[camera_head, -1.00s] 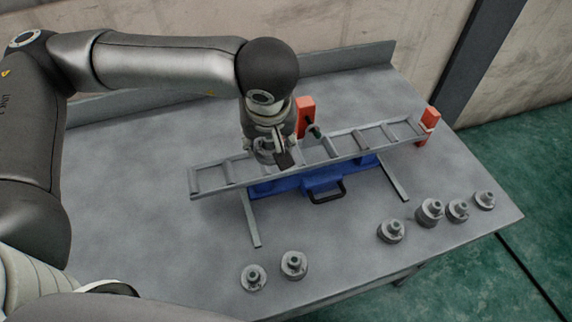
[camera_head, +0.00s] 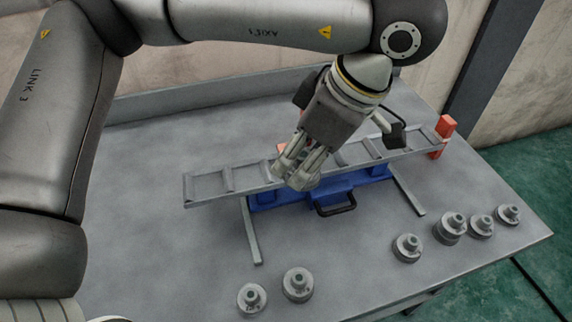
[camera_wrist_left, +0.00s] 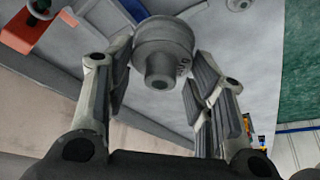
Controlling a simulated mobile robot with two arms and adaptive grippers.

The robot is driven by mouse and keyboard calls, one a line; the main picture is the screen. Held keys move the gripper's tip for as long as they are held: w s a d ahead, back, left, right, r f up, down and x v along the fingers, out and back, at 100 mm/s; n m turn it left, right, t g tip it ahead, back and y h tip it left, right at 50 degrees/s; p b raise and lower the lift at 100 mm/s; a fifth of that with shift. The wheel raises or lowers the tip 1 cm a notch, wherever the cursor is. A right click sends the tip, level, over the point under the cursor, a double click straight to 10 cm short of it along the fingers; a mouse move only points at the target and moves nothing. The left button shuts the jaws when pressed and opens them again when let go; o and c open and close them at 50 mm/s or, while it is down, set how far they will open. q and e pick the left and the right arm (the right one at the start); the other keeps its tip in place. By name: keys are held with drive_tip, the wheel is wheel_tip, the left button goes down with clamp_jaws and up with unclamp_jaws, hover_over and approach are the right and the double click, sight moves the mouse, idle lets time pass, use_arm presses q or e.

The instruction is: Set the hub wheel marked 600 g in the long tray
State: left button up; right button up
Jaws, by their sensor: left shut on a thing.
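My left gripper (camera_head: 297,180) hangs over the left-middle part of the long tray (camera_head: 205,187), pointing down and tilted. In the left wrist view, its fingers (camera_wrist_left: 158,88) are shut on a grey hub wheel (camera_wrist_left: 160,42) with a stepped round boss. A mark ending in what looks like 0 shows on its side, but I cannot read it fully. In the head view the fingers largely hide this wheel. The tray is a grey ladder-like channel with cross bars, lying over a blue base (camera_head: 262,201). Whether the wheel touches the tray is unclear. My right gripper is out of view.
Several other hub wheels stand along the table's front: two at the left (camera_head: 297,285), the others at the right (camera_head: 407,247). A black handle (camera_head: 336,206) projects from the blue base. An orange-red block (camera_head: 445,128) stands at the tray's right end. The table's left side is clear.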

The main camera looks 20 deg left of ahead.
use_arm(q)
drive_tip(key=w+a+f+p, duration=0.1)
drive_tip(key=w+a+f, duration=0.1)
drive_tip(key=w, duration=0.1)
drive_tip(key=w+a+f, duration=0.1)
drive_tip(key=w+f, duration=0.2)
drive_tip(key=w, duration=0.1)
drive_tip(key=w+a+f+p, duration=0.1)
drive_tip(key=w+a+f, duration=0.1)
drive_tip(key=w+f, duration=0.1)
drive_tip(key=shift+w+a+p, duration=0.35)
drive_tip(key=shift+w+a+f, duration=0.2)
drive_tip(key=shift+w+f, duration=0.15)
drive_tip(key=shift+f, duration=0.15)
wheel_tip(320, 180, down, 3)
drive_tip(key=shift+w+a+p, duration=0.15)
drive_tip(key=shift+p, duration=0.55)
drive_tip(key=shift+f, duration=0.25)
